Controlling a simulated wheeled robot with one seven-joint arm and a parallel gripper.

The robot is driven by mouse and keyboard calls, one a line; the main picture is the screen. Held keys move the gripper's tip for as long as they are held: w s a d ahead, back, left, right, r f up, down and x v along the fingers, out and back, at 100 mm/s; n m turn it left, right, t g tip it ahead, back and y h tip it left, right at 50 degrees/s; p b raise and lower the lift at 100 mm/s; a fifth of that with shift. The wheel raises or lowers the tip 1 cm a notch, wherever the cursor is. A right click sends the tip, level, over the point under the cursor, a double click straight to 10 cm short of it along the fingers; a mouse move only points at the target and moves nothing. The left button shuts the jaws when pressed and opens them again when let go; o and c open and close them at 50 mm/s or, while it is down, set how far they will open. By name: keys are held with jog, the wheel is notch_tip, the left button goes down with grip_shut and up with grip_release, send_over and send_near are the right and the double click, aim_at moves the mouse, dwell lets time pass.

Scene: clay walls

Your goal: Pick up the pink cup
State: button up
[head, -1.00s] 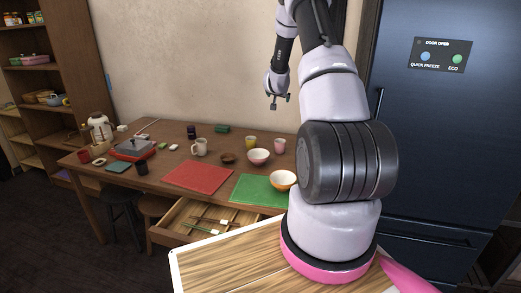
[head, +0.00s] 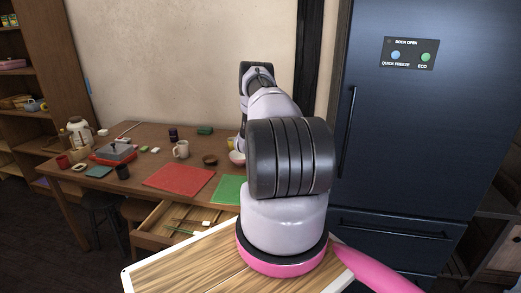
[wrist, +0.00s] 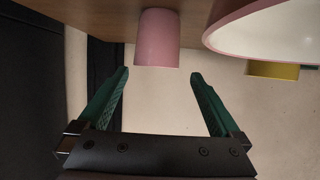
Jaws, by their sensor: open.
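The pink cup (wrist: 157,38) is in the upper middle of the wrist view, standing on the wooden table (wrist: 110,22); that view is upside down. My gripper (wrist: 158,76) is open, with its two green fingers apart. The cup is in front of the gap between the fingertips, and nothing is held. In the head view my own arm hides the cup and the gripper.
A pink bowl with a white inside (wrist: 270,32) is close to the cup on the right of the wrist view, with a yellow cup (wrist: 272,70) by it. The head view shows a red mat (head: 178,178), a green mat (head: 229,189), an open drawer (head: 165,222) and a fridge (head: 420,120).

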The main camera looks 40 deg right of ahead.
jog(key=shift+s+x, duration=0.25)
jog(key=shift+x, duration=2.6)
jog(key=shift+d, duration=0.15)
jog(key=c, duration=1.3)
